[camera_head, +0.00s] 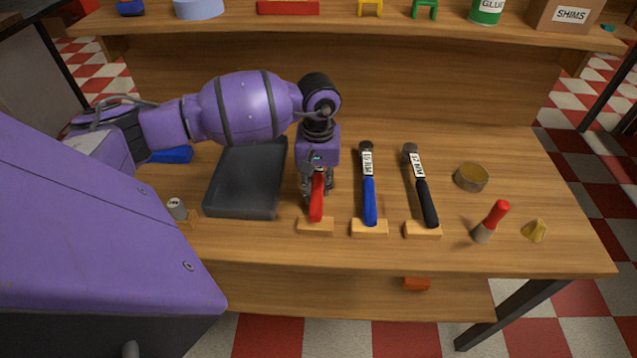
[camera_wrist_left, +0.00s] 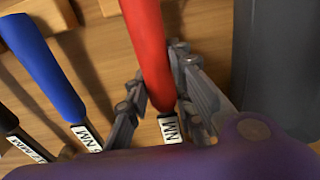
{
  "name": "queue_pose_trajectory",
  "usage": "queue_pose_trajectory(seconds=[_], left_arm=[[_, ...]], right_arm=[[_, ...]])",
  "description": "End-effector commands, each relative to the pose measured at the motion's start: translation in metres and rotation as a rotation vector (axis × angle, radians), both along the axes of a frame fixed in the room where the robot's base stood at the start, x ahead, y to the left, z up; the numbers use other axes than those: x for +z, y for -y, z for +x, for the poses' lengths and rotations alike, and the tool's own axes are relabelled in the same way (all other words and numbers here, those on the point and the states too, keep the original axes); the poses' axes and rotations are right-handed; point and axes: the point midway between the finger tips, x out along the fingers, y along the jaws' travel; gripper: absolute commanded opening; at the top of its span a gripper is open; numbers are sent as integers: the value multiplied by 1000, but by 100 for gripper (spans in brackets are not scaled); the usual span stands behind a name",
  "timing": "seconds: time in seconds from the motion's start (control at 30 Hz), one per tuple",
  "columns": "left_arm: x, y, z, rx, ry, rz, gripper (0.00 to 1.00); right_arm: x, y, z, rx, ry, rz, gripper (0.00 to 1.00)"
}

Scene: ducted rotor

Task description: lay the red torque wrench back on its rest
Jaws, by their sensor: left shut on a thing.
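The red torque wrench (camera_head: 317,204) has its handle pointing toward the front edge of the bench. My left gripper (camera_head: 317,186) comes down on it from above and is shut on it. The left wrist view shows the red handle (camera_wrist_left: 148,45) between the two fingers (camera_wrist_left: 163,92), with a white label just below the red. The handle's end is at or just over its small wooden rest (camera_head: 315,227); I cannot tell whether it touches. The wrench's head is hidden behind the gripper. My right gripper is not in view.
A blue-handled wrench (camera_head: 369,200) and a black-handled wrench (camera_head: 426,203) lie on rests to the right. A dark tray (camera_head: 240,212) is close on the left. A round tin (camera_head: 471,177), a red-capped marker-like item (camera_head: 495,216) and a yellow piece (camera_head: 534,231) stand farther right.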

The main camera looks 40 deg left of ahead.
Motion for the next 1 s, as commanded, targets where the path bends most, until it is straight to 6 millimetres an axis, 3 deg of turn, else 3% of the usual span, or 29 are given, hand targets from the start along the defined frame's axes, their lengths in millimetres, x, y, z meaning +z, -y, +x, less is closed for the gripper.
queue_pose_trajectory(seconds=[0.43,0.47,0.6,1.0], left_arm=[[-3,0,1,0,3,-1,0],[-3,0,1,0,3,-1,24],[-3,0,1,0,3,-1,43],[2,0,0,0,1,0,44]], right_arm=[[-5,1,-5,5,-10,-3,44],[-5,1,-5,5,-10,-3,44],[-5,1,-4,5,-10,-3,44],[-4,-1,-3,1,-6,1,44]])
